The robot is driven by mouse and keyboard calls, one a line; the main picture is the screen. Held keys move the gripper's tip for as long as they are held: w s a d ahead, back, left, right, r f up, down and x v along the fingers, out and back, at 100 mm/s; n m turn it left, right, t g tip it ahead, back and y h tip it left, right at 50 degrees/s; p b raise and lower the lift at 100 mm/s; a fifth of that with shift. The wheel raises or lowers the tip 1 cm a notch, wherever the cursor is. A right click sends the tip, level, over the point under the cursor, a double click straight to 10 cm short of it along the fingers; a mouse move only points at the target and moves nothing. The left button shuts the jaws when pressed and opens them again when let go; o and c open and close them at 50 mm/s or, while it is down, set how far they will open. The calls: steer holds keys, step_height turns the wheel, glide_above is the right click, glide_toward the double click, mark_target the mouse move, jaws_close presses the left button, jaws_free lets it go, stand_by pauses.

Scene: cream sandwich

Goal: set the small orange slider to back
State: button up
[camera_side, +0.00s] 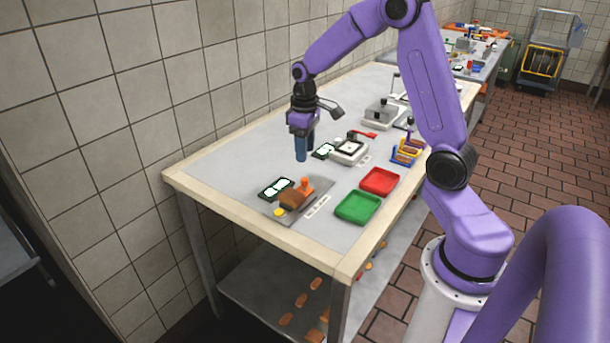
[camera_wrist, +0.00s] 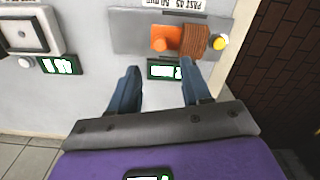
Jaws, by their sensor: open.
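The small orange slider (camera_side: 305,184) stands on a grey metal plate (camera_side: 268,207) near the table's left end in the side view. A brown, bread-like block (camera_side: 292,198) is beside it. In the wrist view the orange slider (camera_wrist: 160,42) is near the top, left of the brown block (camera_wrist: 195,41). My gripper (camera_side: 301,158) hangs above the table, behind the plate and apart from the slider. In the wrist view my gripper (camera_wrist: 158,68) has its blue fingers spread, with nothing between them. Which position the slider is set to I cannot tell.
A yellow button (camera_wrist: 221,41) sits at the plate's end. A small display (camera_side: 275,188) stands along the plate. A green tray (camera_side: 358,208), a red tray (camera_side: 380,181) and a white device (camera_side: 349,151) stand to the right. The tiled wall runs close behind the table.

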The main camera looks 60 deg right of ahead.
mark_target(305, 179)
step_height(305, 179, down, 9)
stand_by(0.3)
jaws_close()
